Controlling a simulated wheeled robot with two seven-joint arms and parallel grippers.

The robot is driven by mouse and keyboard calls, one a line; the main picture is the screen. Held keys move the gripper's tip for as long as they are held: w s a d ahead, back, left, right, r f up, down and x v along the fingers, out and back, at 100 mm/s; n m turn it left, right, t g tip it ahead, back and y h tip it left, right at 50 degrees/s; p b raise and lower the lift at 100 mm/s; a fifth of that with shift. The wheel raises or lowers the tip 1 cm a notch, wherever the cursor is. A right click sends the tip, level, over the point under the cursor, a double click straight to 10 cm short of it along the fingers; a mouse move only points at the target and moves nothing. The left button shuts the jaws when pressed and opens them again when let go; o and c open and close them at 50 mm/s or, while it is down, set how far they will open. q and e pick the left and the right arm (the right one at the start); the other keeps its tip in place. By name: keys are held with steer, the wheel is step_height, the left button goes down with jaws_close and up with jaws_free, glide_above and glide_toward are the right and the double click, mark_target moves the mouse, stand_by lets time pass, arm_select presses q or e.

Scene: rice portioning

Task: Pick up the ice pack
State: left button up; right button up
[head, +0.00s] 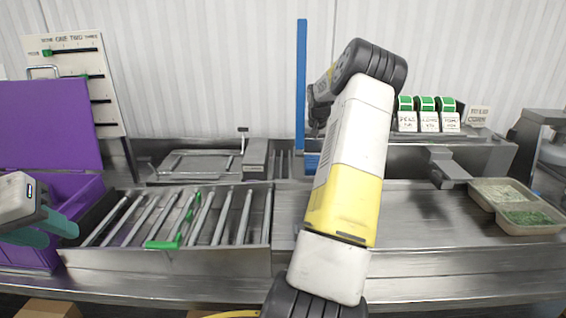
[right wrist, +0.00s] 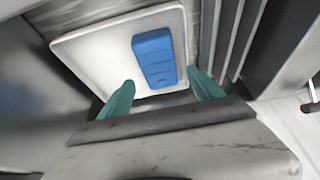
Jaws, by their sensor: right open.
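A blue ice pack (right wrist: 153,56) lies on a white tray or lid (right wrist: 100,48) in the right wrist view. My right gripper (right wrist: 162,90) is open, with its two teal fingertips apart near the pack's near end and nothing between them. In the head view my right arm reaches toward the back wall, and its gripper is a dark shape (head: 318,108) with its fingers hidden. The ice pack is not seen in the head view. My left gripper (head: 52,236) is at the left edge of the head view, its teal fingers apart and empty, beside the purple bin.
A purple bin (head: 75,213) stands at the left. A metal roller rack (head: 165,260) holds a green-handled tool (head: 163,244). Two food trays (head: 535,230) stand at the right. The steel counter (head: 420,225) between my right arm and the trays is bare. A blue post (head: 301,90) rises at the back.

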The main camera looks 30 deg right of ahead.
mark_target(313, 161)
steer(key=x, duration=0.8)
steer(key=shift+d, duration=0.15)
steer(key=c, duration=1.2)
steer(key=shift+r, duration=0.1)
steer(key=c, duration=0.3)
steer(key=shift+r, duration=0.1)
